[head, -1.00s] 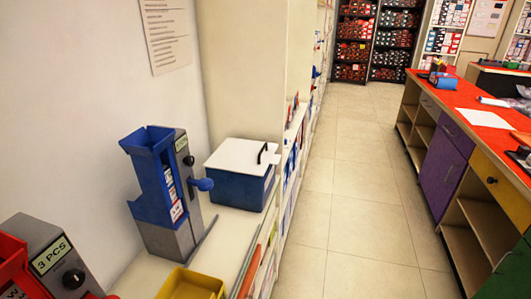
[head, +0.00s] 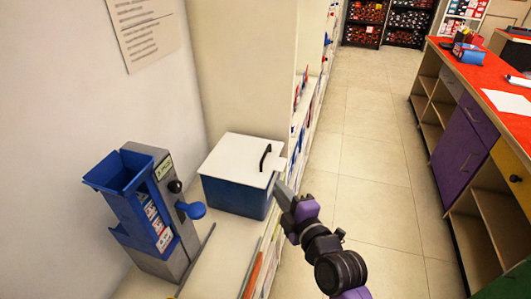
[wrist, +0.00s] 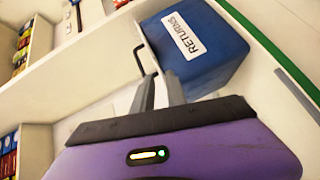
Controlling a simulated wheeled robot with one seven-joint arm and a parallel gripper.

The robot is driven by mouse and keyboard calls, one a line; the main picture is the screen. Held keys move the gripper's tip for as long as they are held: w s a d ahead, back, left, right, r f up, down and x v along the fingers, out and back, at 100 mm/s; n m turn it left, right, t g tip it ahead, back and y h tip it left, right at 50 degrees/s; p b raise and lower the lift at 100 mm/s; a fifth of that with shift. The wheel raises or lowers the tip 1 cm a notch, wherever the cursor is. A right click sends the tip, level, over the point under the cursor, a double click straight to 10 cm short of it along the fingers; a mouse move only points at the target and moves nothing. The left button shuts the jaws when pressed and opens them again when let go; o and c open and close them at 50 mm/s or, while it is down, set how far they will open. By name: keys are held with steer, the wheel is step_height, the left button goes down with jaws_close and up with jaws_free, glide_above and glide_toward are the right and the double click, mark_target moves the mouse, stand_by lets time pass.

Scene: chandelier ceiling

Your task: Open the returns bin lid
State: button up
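The returns bin (head: 232,197) is a blue box on the pale counter by the wall. Its white lid (head: 230,155) lies flat and shut on top, with a black bar handle (head: 265,157) near the right edge. In the wrist view the bin (wrist: 208,62) shows its RETURNS label (wrist: 183,35), and the dark handle (wrist: 139,60) is just left of the fingers. My gripper (head: 281,187) is beside the bin's right side, below the handle. In the wrist view my gripper's two grey fingers (wrist: 160,80) are apart with nothing between them.
A blue and grey dispenser (head: 150,210) stands on the counter left of the bin. A tall cream cabinet (head: 240,65) rises behind the bin. The tiled aisle floor (head: 360,150) is clear, with a red-topped counter (head: 480,90) on the right.

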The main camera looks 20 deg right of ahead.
mark_target(266, 152)
steer(key=shift+w+d+r+n+y+p, duration=0.15)
steer(key=shift+w+r+n+p, duration=0.45)
steer(key=shift+w, duration=1.6)
steer(key=shift+w+a+r+n+y+p, duration=0.1)
steer(key=shift+w+r+n+p, duration=0.2)
steer(key=shift+w+n, duration=1.3)
steer(key=shift+w+d+r+n+y+p, duration=0.15)
steer(key=shift+w+r+p, duration=0.3)
steer(key=shift+w, duration=2.4)
jaws_close()
